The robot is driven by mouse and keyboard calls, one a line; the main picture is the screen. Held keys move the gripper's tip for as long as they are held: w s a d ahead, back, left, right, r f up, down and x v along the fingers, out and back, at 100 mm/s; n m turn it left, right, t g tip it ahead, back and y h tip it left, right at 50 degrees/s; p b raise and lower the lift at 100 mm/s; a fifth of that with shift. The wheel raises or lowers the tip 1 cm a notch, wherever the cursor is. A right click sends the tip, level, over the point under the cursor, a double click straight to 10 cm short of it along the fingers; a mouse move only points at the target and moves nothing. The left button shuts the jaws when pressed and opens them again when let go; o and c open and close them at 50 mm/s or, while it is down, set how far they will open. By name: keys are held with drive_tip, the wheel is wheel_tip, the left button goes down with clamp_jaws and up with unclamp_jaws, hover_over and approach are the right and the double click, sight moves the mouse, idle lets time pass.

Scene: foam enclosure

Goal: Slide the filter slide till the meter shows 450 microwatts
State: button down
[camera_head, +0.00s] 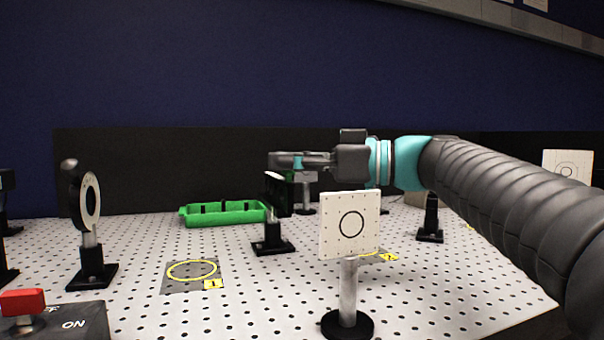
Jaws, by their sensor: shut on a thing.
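My gripper (282,160) reaches in from the right, above the middle of the perforated table. It is shut at the top of a dark upright plate, which looks like the filter slide (277,190). The gripped part is small and dark, so the exact hold is hard to see. The plate stands over a black post and base (272,238). I cannot make out a meter display or any reading in this view.
A white target card (350,225) on a post stands in front. A round mount (88,200) is at left. A green tray (225,214) lies behind. A red switch (22,302) is at front left.

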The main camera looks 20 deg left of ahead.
drive_tip(key=c, duration=1)
unclamp_jaws()
drive_tip(key=d, duration=1.2)
drive_tip(key=shift+w, duration=0.25)
